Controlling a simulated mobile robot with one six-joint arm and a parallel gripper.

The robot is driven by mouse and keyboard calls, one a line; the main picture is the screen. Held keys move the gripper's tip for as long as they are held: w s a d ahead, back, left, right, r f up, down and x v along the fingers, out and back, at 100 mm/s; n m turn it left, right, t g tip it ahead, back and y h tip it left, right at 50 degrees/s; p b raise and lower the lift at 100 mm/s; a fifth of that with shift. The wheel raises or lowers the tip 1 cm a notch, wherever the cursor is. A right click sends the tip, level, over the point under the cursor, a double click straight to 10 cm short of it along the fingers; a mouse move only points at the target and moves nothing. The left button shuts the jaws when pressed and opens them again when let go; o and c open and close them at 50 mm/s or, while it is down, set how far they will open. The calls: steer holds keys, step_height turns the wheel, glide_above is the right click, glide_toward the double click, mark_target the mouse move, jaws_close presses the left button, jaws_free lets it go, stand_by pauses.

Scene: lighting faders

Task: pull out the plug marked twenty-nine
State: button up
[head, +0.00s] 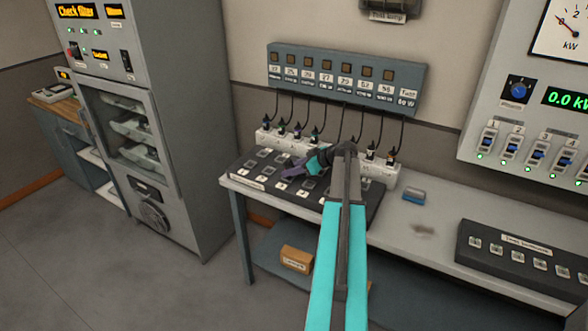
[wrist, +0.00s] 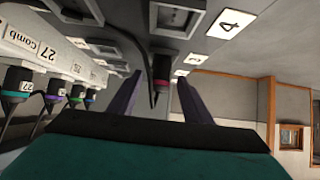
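A white strip (head: 273,140) behind the board holds several plugs on black cables from the wall panel (head: 350,80). My arm hides part of the strip. A blue block (head: 414,196) lies right on the bench. A second dark board (head: 520,255) stands further right.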

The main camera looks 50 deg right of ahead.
steer(key=c, duration=1.1)
steer(key=shift+o, duration=0.2)
steer(key=shift+s+r, duration=0.1)
steer(key=shift+r, duration=0.25)
steer(key=shift+r, duration=0.2)
steer(key=shift+r, duration=1.85)
steer(key=shift+r, duration=0.15)
